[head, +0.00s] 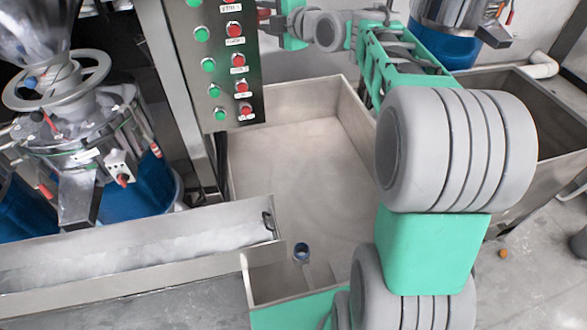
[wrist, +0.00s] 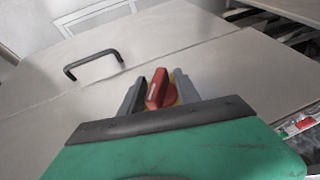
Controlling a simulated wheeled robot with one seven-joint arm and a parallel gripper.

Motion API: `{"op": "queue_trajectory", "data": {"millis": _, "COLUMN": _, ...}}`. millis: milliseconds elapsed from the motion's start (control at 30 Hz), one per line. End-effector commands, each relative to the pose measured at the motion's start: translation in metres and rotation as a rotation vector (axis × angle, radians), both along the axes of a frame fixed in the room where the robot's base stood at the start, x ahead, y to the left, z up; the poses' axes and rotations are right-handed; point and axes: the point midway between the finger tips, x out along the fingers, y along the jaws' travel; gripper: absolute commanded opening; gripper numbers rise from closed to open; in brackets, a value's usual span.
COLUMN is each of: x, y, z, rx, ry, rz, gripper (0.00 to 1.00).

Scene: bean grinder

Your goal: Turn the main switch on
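The main switch (wrist: 160,90) shows in the wrist view as a red rotary knob on a yellow base, on a flat grey metal panel. A pale mark runs along its upper part. My gripper (wrist: 158,88) is open, with one grey finger on each side of the knob. Some space shows between the right finger and the knob; the left finger looks closer, and I cannot tell whether it touches. The knob's lower part is hidden behind the gripper's dark edge. In the head view, my arm reaches to the top, beside the control panel, and the gripper is not clearly visible.
In the wrist view, a black handle (wrist: 92,64) sits left of the switch. In the head view, a control panel (head: 222,75) carries several green and red buttons. A grinder (head: 85,140) stands left. A metal trough (head: 300,165) lies below.

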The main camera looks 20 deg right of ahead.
Motion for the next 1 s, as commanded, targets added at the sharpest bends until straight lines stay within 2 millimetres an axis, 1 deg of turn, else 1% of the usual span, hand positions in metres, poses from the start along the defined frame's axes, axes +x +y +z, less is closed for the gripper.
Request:
{"op": "queue_trajectory", "data": {"millis": 33, "x": 0.000, "y": 0.000, "z": -0.005, "rx": 0.004, "ry": -0.045, "rz": 0.000, "gripper": 0.36}}
{"op": "queue_trajectory", "data": {"millis": 133, "x": 0.000, "y": 0.000, "z": 0.004, "rx": 0.004, "ry": -0.145, "rz": 0.004, "gripper": 0.36}}
{"op": "queue_trajectory", "data": {"millis": 200, "x": 0.000, "y": -0.001, "z": 0.005, "rx": 0.006, "ry": -0.207, "rz": -0.004, "gripper": 0.36}}
{"op": "queue_trajectory", "data": {"millis": 233, "x": -0.009, "y": -0.006, "z": -0.002, "rx": 0.001, "ry": -0.214, "rz": -0.006, "gripper": 0.36}}
{"op": "queue_trajectory", "data": {"millis": 267, "x": -0.016, "y": -0.009, "z": -0.004, "rx": 0.000, "ry": -0.213, "rz": -0.005, "gripper": 0.36}}
{"op": "queue_trajectory", "data": {"millis": 533, "x": -0.075, "y": -0.033, "z": -0.004, "rx": 0.000, "ry": -0.212, "rz": -0.007, "gripper": 0.36}}
{"op": "queue_trajectory", "data": {"millis": 600, "x": -0.076, "y": -0.022, "z": -0.018, "rx": 0.042, "ry": -0.131, "rz": -0.005, "gripper": 0.36}}
{"op": "queue_trajectory", "data": {"millis": 767, "x": -0.086, "y": -0.011, "z": -0.052, "rx": 0.128, "ry": 0.032, "rz": -0.038, "gripper": 0.36}}
{"op": "queue_trajectory", "data": {"millis": 1000, "x": -0.107, "y": 0.000, "z": -0.102, "rx": 0.254, "ry": 0.266, "rz": -0.121, "gripper": 0.36}}
